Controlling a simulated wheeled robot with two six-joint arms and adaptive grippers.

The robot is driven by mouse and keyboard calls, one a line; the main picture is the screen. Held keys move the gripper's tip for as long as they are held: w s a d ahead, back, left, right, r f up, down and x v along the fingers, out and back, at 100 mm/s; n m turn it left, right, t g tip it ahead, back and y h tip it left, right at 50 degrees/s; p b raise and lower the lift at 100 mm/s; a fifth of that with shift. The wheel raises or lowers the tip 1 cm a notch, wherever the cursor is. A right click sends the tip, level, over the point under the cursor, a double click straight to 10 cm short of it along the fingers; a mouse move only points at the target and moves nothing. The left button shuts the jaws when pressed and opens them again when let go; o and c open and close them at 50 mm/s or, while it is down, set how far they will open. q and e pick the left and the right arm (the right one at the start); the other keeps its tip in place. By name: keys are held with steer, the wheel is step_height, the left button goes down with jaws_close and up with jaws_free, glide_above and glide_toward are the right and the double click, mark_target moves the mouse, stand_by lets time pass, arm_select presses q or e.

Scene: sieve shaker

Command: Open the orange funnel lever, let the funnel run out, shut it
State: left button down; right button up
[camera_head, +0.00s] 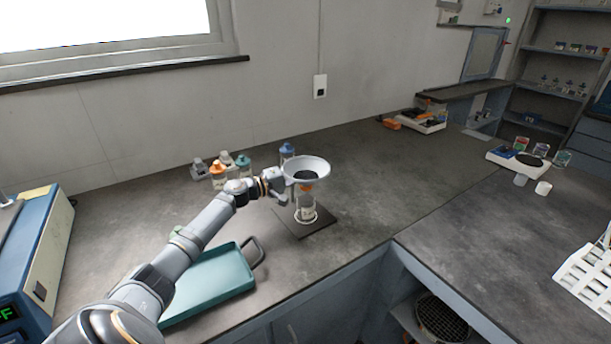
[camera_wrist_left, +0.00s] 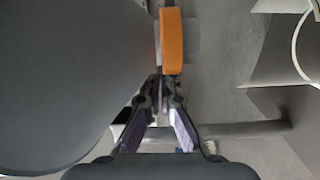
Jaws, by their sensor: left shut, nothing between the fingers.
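The funnel (camera_head: 322,170) has a wide pale bowl with dark contents and stands on a holder above a dark base plate (camera_head: 318,231). Its orange lever (camera_head: 308,188) shows just below the bowl. In the left wrist view, the orange lever (camera_wrist_left: 172,42) is upright in the picture, just beyond my fingertips. A large dark grey rounded shape, which looks like the funnel bowl, fills the left of that view. My left gripper (camera_head: 284,189) is shut and empty, close beside the funnel's left side; whether it touches the lever I cannot tell. A jar (camera_head: 307,213) is below the funnel.
A teal tray (camera_head: 212,284) lies under my left arm. Several capped bottles, one with a blue cap (camera_head: 287,148), stand behind the gripper. A blue device (camera_head: 35,255) is at the far left.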

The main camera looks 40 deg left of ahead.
arm_select(q)
steer(key=h+b, duration=0.1)
steer(key=m+g+b, duration=0.1)
steer(key=shift+w+d+f+h+b, duration=0.2)
steer(key=shift+w+f+h+b, duration=0.1)
steer(key=shift+h+b, duration=0.1)
steer(key=shift+s+r, duration=0.15)
steer(key=shift+r, duration=0.1)
arm_select(e)
step_height(320, 180, down, 4)
steer(key=shift+a+r, duration=0.1)
steer(key=shift+r, duration=0.1)
steer(key=shift+s, duration=0.1)
arm_select(q)
steer(key=v, duration=0.7)
steer(key=shift+s, duration=0.25)
steer(key=shift+a, duration=0.1)
